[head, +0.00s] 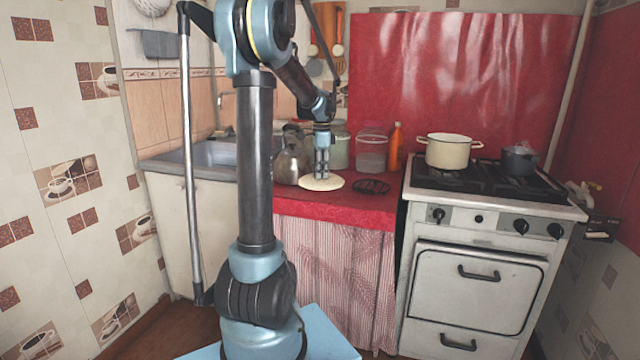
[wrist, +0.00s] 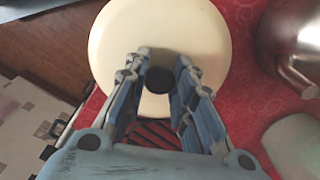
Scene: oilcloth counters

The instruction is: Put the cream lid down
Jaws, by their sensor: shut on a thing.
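The cream lid (head: 318,184) is a round, flat disc with a dark knob. In the head view it is level at the red counter's front edge, right below my gripper (head: 322,174). In the wrist view the lid (wrist: 215,38) fills the top middle, and its dark knob (wrist: 159,80) lies between the fingers of my gripper (wrist: 161,62). My gripper is shut on the lid by this knob. I cannot tell whether the lid's underside touches the counter.
A black trivet (head: 371,187) lies just right of the lid. A metal kettle (head: 290,163) stands to the left. Glass jars (head: 371,152) and an orange bottle (head: 395,147) stand behind. A cream pot (head: 449,151) and dark pan (head: 519,160) sit on the stove.

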